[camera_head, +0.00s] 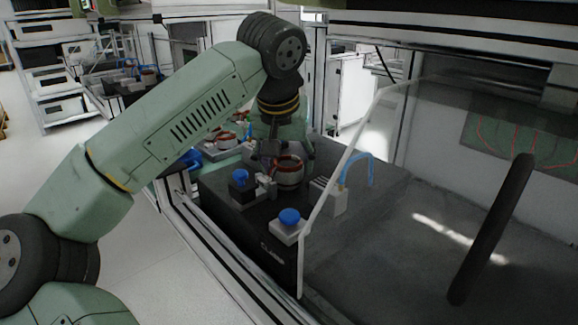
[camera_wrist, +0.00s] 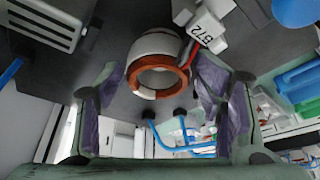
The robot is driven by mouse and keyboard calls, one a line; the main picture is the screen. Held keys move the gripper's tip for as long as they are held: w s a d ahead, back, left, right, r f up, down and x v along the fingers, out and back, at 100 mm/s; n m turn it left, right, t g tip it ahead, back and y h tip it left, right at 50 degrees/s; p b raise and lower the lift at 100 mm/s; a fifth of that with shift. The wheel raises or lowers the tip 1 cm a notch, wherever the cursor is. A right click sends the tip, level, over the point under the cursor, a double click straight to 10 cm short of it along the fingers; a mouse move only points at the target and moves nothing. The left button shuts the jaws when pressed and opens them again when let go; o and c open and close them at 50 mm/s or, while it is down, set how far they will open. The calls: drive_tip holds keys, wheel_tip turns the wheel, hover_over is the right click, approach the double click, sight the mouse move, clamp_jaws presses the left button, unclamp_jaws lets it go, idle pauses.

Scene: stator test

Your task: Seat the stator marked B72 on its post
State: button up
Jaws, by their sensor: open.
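The stator marked B72 is a white ring with copper windings (camera_wrist: 158,64), joined by red and dark leads to a white connector block (camera_wrist: 208,32) that bears the label. In the head view the stator (camera_head: 289,175) is on the dark bench top under my gripper (camera_head: 283,150). In the wrist view my gripper (camera_wrist: 160,88) is open, with one finger on each side of the ring. I cannot tell whether the fingers touch it. I cannot make out a post; what is under the ring is hidden.
A clear door panel with a black handle (camera_head: 490,230) is at the right. Another copper-wound part (camera_head: 225,140) lies behind.

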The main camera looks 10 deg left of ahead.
drive_tip(key=v, duration=1.1)
drive_tip(key=shift+d, duration=0.15)
idle(1.8)
